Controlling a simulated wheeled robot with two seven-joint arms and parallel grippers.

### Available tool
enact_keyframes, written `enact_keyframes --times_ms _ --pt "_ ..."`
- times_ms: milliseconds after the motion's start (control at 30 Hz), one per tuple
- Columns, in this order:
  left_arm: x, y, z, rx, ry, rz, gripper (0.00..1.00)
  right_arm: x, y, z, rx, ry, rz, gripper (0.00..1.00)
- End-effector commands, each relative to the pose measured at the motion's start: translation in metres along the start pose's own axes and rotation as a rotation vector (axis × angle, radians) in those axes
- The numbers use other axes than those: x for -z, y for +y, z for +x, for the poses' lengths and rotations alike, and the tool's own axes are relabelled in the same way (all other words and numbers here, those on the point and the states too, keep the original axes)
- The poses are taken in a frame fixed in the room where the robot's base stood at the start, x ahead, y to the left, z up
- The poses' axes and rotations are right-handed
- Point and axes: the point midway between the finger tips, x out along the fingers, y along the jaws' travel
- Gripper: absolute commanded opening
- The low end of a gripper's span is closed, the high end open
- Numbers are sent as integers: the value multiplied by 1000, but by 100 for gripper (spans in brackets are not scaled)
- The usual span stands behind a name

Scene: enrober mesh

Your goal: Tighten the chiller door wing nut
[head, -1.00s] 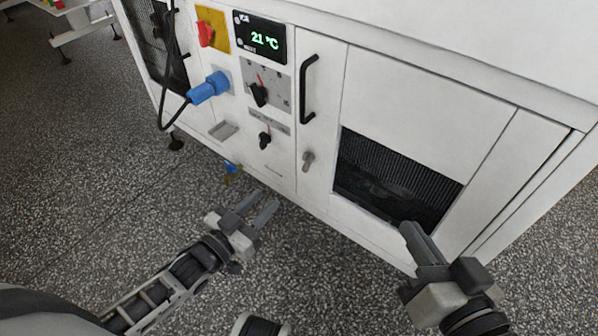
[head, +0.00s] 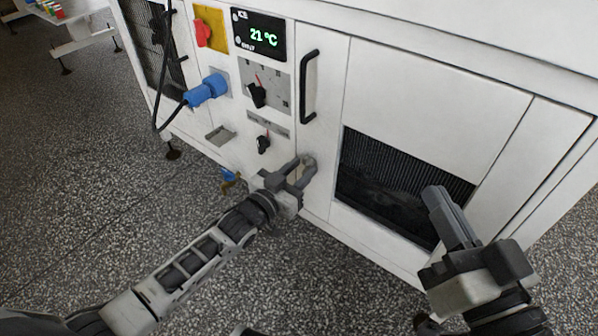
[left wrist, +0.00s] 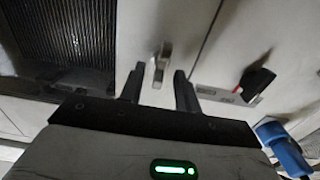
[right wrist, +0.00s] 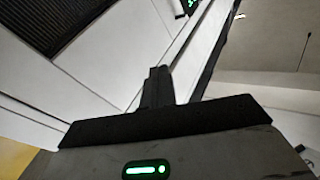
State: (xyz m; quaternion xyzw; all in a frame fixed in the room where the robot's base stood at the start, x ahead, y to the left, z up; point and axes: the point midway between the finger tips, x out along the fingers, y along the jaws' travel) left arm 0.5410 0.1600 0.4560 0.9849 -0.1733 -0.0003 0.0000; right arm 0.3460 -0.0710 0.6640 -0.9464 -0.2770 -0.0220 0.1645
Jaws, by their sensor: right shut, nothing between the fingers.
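The wing nut (head: 309,160) is a small grey metal piece on the white chiller door, below the black door handle (head: 309,86). The left gripper (head: 300,168) is at it, partly covering it in the head view. In the left wrist view the wing nut (left wrist: 160,63) shows at the gap between the two spread fingers (left wrist: 158,82), which are open. I cannot tell whether either finger touches it. The right gripper (head: 434,192) is shut and empty, in front of the dark grille. Its closed fingers (right wrist: 158,72) also show in the right wrist view.
The white cabinet carries a black grille (head: 395,185), a temperature display (head: 258,36), a black rotary knob (head: 257,94), a lower black knob (head: 263,143) and a blue plug (head: 206,90) with a cable. Speckled floor (head: 90,200) lies open in front.

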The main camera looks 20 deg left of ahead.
Motion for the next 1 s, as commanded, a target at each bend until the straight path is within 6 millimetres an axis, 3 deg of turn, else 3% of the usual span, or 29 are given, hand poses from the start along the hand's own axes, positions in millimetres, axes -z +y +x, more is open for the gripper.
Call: enact_keyframes --times_ms 67,200,667,1000 --pt "0 0 0 0 0 0 33 0 0 0 0 -1 0 0" --pt "0 0 0 0 0 0 0 0 0 0 0 -1 0 0" --pt "1 1 0 0 0 63 0 -1 -2 0 2 -25 28 0" --pt "1 2 0 1 -1 318 0 -29 -5 -15 -49 -183 205 0"
